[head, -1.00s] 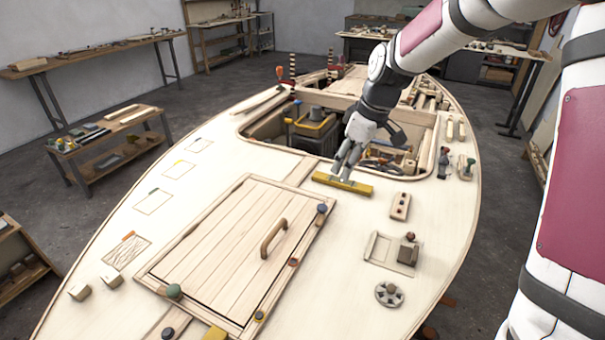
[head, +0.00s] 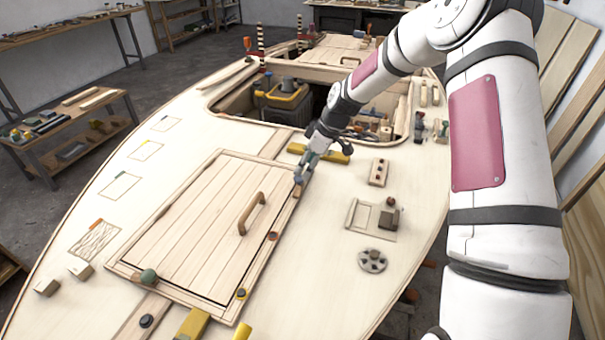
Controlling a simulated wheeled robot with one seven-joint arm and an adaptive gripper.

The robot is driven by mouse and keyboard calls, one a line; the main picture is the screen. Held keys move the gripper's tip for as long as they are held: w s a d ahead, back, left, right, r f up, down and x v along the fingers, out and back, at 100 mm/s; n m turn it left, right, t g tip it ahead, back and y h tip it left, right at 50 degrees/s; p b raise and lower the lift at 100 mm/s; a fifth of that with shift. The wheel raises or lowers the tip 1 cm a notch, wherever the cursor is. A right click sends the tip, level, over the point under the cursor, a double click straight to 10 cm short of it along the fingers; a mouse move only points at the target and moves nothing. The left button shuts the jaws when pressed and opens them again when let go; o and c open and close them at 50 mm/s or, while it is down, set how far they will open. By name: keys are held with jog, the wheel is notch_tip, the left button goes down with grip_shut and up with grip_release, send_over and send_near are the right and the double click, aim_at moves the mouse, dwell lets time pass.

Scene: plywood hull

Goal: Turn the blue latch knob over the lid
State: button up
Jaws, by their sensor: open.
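The plank lid (head: 190,225) with its wooden handle (head: 251,213) lies in its frame on the pale deck. The blue latch knob (head: 298,181) is at the lid's upper right corner, small and partly hidden by my fingers. My gripper (head: 302,174) is open and points down at this corner, with its fingertips at the knob. I cannot tell whether they touch it or how far they reach around it.
A yellow bar (head: 336,157) lies behind my gripper, near the open hatch. A grey wheel (head: 372,261) is on the right deck.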

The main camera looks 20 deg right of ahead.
aim_at(300, 177)
jog(key=shift+x, duration=2.25)
grip_shut()
